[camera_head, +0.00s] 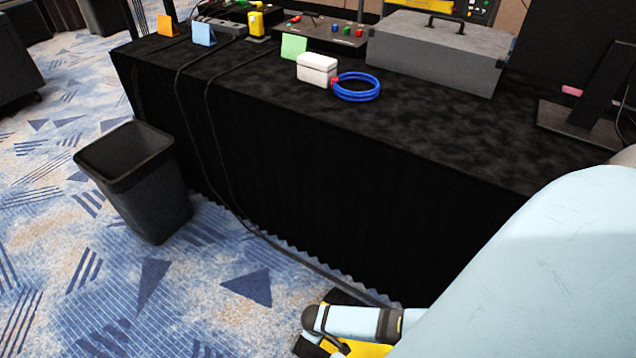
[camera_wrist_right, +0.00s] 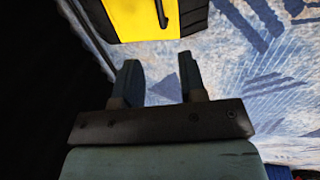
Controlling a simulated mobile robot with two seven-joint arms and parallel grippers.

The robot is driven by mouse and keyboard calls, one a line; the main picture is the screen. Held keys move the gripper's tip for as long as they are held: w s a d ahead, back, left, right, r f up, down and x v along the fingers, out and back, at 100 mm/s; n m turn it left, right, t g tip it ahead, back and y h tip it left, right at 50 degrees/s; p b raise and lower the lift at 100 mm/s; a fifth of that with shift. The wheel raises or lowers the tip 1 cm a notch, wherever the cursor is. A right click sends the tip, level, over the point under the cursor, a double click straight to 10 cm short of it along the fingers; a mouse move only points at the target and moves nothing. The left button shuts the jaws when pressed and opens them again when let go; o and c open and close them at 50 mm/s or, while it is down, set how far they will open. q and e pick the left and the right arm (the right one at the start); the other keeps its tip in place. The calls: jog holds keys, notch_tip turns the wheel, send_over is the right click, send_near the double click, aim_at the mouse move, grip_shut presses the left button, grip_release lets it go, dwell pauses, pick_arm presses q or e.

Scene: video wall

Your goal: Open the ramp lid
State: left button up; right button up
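The yellow ramp lid (camera_head: 368,350) is on the carpet at the bottom edge of the head view, mostly hidden by my right arm. In the right wrist view the yellow lid (camera_wrist_right: 135,20) is at the top, with a thin black handle-like piece (camera_wrist_right: 162,12) on it and a black ramp part (camera_wrist_right: 193,12) along its right side. My right gripper (camera_wrist_right: 160,80) is open and empty, its two fingers pointing toward the lid with a visible gap before it. The lid appears shut, but much of it is out of frame. My left gripper is not in view.
A black-draped table (camera_head: 450,130) stands behind the ramp, with a grey case (camera_head: 435,52), white box (camera_head: 317,69) and blue cable coil (camera_head: 357,88) on it. A black cable (camera_head: 290,258) runs down to the floor. A black bin (camera_head: 140,185) stands left; patterned carpet between is free.

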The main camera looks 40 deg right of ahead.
aim_at(326, 338)
jog(key=d+f+b, duration=0.1)
jog(key=f+b, duration=0.2)
jog(key=f, duration=0.1)
jog(key=f+b, duration=0.2)
jog(key=f, duration=0.3)
jog(key=d+f+b, duration=0.1)
jog(key=f+b, duration=0.2)
jog(key=f, duration=0.1)
jog(key=shift+w+d+f+b, duration=0.25)
jog(key=shift+d+f+b, duration=0.1)
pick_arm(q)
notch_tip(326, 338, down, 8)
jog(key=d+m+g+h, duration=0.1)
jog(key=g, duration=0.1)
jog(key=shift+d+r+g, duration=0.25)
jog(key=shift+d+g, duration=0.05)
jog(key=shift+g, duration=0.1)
pick_arm(e)
grip_shut()
